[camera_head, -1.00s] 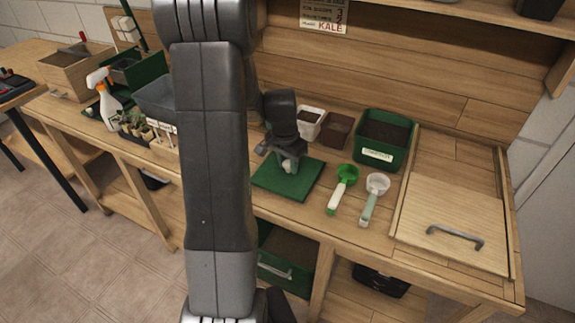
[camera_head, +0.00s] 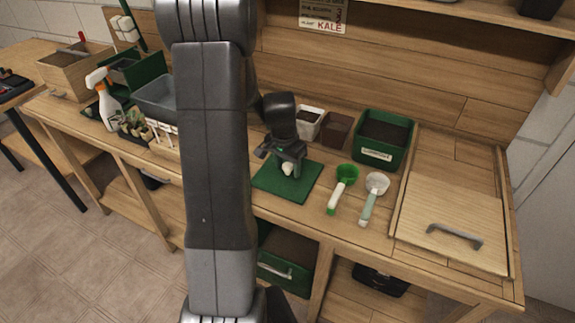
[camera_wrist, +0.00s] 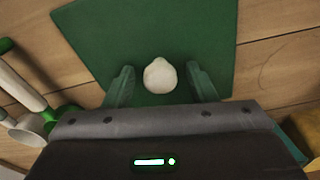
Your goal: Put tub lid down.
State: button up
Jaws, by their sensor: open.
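The tub lid (camera_head: 272,184) is a flat green square with a pale rounded knob (camera_head: 288,169). It lies flat on the bench top. My gripper (camera_head: 288,162) is over the lid, at the knob. In the wrist view, my gripper (camera_wrist: 162,78) is open, with one green finger on each side of the knob (camera_wrist: 160,76) and visible gaps between. The lid (camera_wrist: 150,30) fills the middle of that view. Its near edge is hidden by my gripper. A green tub (camera_head: 402,154) with a pale label and dark soil stands open to the right, at the back.
A white pot (camera_head: 309,124) and a brown pot (camera_head: 336,130) stand behind the lid. A green scoop (camera_head: 343,184) and a pale scoop (camera_head: 372,196) lie right of it. A wooden panel with a handle (camera_head: 455,236) is farther right. Seedlings (camera_head: 135,124) and a spray bottle (camera_head: 106,102) are left.

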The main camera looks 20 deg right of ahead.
aim_at(288, 164)
notch_tip(288, 164, up, 12)
jog(key=a, duration=0.1)
jog(key=shift+s, duration=0.3)
jog(key=shift+a, duration=0.1)
jog(key=f, duration=0.8)
jog(key=d+f, duration=0.1)
jog(key=f, duration=0.2)
jog(key=shift+w+d+f, duration=0.1)
jog(key=shift+w+f, duration=0.2)
jog(key=shift+f, duration=0.1)
jog(key=shift+r, duration=1.7)
jog(key=shift+f, duration=0.1)
